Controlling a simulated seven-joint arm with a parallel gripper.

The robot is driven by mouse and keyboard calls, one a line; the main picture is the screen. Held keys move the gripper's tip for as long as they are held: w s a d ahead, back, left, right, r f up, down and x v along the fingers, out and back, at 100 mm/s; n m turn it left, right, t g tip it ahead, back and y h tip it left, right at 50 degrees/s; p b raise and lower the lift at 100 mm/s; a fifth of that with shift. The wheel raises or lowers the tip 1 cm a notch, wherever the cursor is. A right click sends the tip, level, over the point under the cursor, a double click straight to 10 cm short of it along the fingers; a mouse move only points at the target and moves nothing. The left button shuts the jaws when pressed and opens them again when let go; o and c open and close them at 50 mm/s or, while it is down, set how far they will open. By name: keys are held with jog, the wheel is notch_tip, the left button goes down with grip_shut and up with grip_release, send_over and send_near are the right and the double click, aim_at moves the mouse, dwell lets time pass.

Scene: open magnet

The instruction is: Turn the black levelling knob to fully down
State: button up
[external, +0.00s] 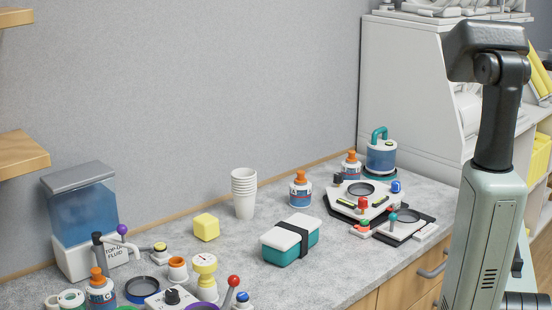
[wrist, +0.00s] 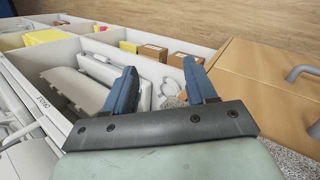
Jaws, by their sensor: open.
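Two black knobs show in the external view, and I cannot tell for sure which is the levelling knob. One small black knob (external: 337,179) is at the left back corner of a white device (external: 350,188) with a dark round plate, a red knob and a blue knob. Another black knob (external: 172,296) is on a white unit at the front edge of the picture. In the wrist view my gripper (wrist: 162,88) is open, its two blue fingers apart and empty. It points at shelves, away from both knobs; neither knob shows there.
A green box with a white lid and black band (external: 290,240), an orange-capped bottle (external: 301,190), stacked cups (external: 244,192) and a yellow cube (external: 206,227) stand on the grey counter. A fluid tank (external: 82,215) is at left.

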jog(key=w+a+r+n, duration=0.2)
jog(key=w+a+r, duration=0.2)
jog(key=r, duration=0.6)
notch_tip(320, 180, up, 10)
jog(key=r+n+g+y, duration=0.1)
jog(key=n+g+y, duration=0.35)
jog(key=n, duration=0.95)
send_over(341, 175)
jog(key=shift+y, duration=0.25)
notch_tip(341, 175, down, 14)
jog(key=shift+s+f, duration=0.1)
jog(key=shift+c, duration=0.3)
grip_shut()
jog(key=shift+m, duration=0.3)
